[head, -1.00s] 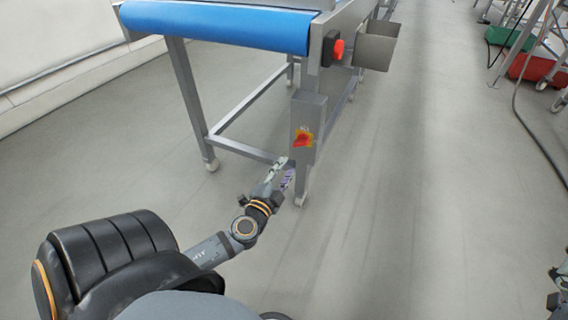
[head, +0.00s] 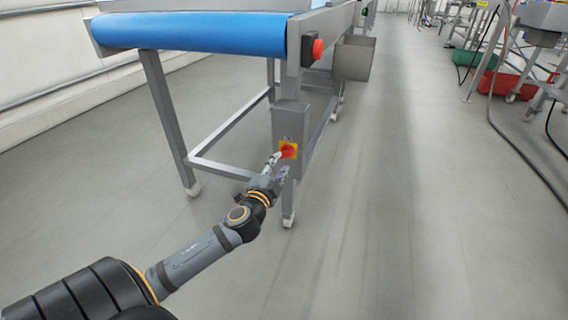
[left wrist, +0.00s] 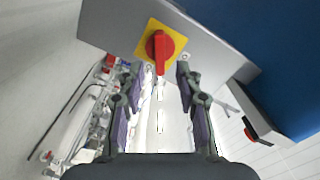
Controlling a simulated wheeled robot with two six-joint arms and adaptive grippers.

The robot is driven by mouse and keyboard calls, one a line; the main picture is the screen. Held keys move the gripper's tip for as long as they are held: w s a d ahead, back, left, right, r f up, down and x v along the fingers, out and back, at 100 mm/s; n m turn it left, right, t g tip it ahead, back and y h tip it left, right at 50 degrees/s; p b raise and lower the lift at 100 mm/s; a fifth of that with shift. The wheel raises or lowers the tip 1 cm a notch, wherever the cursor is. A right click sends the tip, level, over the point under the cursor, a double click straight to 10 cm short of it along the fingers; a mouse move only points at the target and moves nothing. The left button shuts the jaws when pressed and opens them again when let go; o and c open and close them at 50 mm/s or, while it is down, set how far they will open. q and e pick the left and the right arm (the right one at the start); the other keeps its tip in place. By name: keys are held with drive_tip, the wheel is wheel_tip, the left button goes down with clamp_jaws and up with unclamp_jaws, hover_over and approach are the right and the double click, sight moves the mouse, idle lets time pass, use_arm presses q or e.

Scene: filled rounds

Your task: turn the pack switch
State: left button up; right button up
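The pack switch (head: 288,150) is a red rotary knob on a yellow plate, on the grey box (head: 291,118) fixed to the conveyor's front leg. In the left wrist view the red knob (left wrist: 160,47) shows at the top centre, with its handle pointing down the picture. My left gripper (head: 279,165) is just in front of the switch. In the left wrist view the left gripper (left wrist: 156,72) is open, with one finger on each side of the knob's lower end and gaps between. I cannot tell how near the tips are in depth. My right gripper is not in view.
The conveyor with its blue belt (head: 200,32) stands above and behind the switch. A red button (head: 318,48) and a metal bin (head: 354,58) are higher on its side. The grey floor (head: 410,200) to the right is clear. Red and green crates lie far right.

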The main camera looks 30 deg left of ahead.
sight(285, 156)
use_arm(q)
drive_tip(key=b+x, duration=0.1)
drive_tip(key=x, duration=0.3)
drive_tip(key=shift+w, duration=0.25)
clamp_jaws()
